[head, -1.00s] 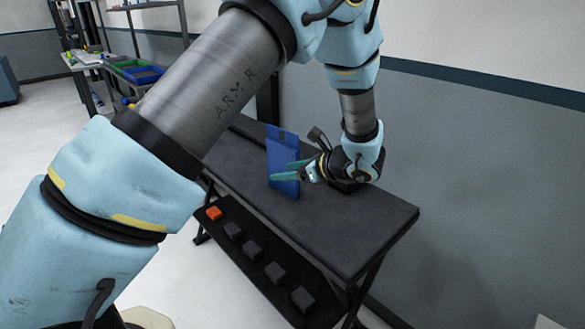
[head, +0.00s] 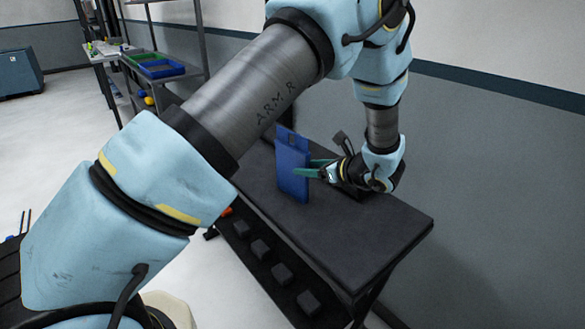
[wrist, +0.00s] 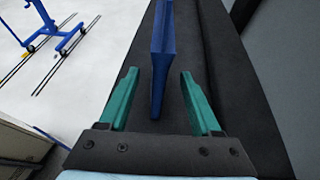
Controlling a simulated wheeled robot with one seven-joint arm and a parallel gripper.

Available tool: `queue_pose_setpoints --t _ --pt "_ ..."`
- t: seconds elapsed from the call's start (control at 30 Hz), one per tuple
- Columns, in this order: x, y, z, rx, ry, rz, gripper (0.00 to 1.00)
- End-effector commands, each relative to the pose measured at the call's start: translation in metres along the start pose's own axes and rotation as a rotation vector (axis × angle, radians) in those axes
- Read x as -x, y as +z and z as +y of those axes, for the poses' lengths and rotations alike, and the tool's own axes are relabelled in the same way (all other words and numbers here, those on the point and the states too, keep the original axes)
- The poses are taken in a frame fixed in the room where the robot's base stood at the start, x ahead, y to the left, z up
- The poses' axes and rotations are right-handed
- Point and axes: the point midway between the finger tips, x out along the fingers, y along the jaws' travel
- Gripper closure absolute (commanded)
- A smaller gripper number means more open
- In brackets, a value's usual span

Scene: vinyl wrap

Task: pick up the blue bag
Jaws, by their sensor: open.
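The blue bag (head: 292,168) stands upright on the dark bench top, and my arm passes close above its top edge in the head view. In the wrist view the bag (wrist: 162,62) shows edge-on as a narrow blue strip, lying in line with the gap between my fingers. My gripper (head: 316,169) is level with the bag at its right side. In the wrist view my gripper (wrist: 159,82) has its two green fingers spread wide, one on each side of the bag's near edge. Space shows between the bag and both fingers.
The dark bench (head: 375,230) has a clear top toward its near right end. A shelf with trays (head: 165,69) stands at the back left. A grey wall is close on the right.

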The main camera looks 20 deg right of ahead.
Motion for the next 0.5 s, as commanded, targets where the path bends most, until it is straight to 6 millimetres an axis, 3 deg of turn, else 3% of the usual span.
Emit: queue_pose_setpoints --t 0.5 --pt "-0.054 0.006 0.002 0.0 0.003 0.002 0.35"
